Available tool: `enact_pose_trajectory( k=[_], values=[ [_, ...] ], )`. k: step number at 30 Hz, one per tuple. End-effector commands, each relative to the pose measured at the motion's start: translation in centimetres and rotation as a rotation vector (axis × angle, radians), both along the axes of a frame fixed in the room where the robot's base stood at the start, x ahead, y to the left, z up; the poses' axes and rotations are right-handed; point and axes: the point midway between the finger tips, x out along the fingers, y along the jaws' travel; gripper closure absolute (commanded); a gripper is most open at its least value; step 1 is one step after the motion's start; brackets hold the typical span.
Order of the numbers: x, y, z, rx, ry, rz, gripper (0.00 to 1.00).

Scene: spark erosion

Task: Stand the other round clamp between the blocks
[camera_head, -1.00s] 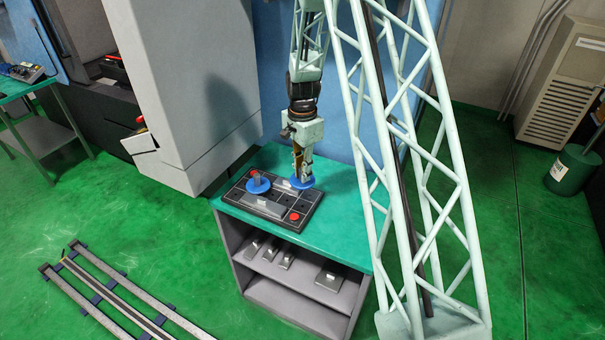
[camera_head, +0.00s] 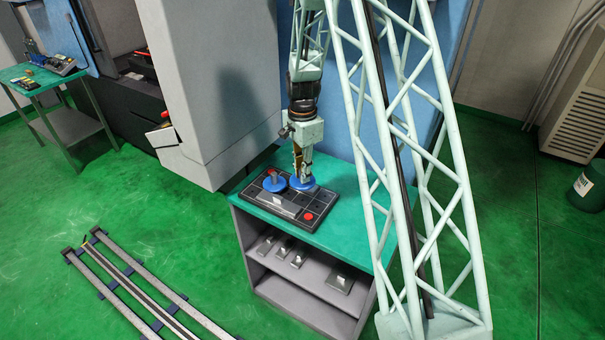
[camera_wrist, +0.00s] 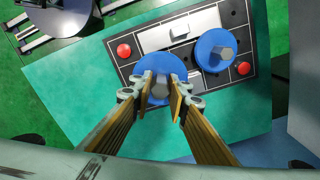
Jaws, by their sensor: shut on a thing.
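My gripper (camera_head: 303,176) points down at the black gridded plate (camera_head: 291,206). In the wrist view its fingers (camera_wrist: 162,90) are shut on the grey post of a blue-disced round clamp (camera_wrist: 149,62). This clamp (camera_head: 305,187) overlaps the plate's edge from above; I cannot tell whether it touches the plate. The other round clamp (camera_head: 270,184) stands upright on the plate beside it, also seen in the wrist view (camera_wrist: 213,60). A pale grey block (camera_wrist: 180,32) lies on the plate, at its front side in the head view (camera_head: 270,198).
Red knobs (camera_wrist: 124,50) sit at two plate corners. The plate lies on a green bench top (camera_head: 345,215); its front right is clear. Several grey blocks lie on the shelf below (camera_head: 340,283). A tall grey cabinet (camera_head: 200,90) stands behind left.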

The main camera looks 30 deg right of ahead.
Motion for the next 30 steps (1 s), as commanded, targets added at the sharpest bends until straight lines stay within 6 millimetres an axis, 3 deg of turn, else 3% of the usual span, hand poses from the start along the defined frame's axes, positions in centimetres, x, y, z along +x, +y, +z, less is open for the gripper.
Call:
enact_pose_trajectory(
  k=[30],
  values=[
    [0.0, 0.0, -4.0, 0.0, 0.0, 0.0, 1.0]
  ],
)
